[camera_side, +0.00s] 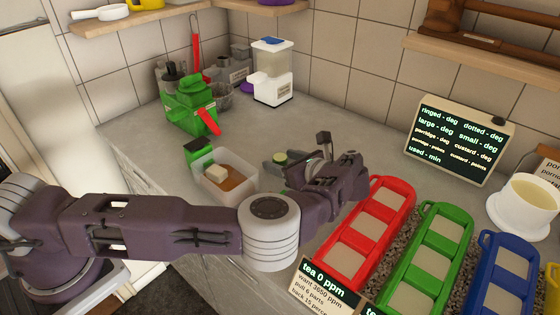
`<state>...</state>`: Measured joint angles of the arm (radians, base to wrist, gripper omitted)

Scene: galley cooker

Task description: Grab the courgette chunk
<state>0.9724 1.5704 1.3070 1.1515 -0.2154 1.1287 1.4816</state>
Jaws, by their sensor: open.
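The courgette chunk (280,158) is a small dark green piece with a pale cut face. It lies on the grey worktop in the middle of the view, just right of a clear tub. My gripper (306,160) is at the end of the purple arm, close beside the chunk on its right in the picture. The jaws are open. The gripper's own parts partly hide the space between the fingers, and I cannot tell whether a finger touches the chunk.
The clear tub (244,170) holds a pale block and something orange. A green watering-can-like object (190,104) and a white dispenser (273,88) stand behind. Red (405,190), green (463,228) and blue (524,250) frames fill the right. The worktop behind the chunk is clear.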

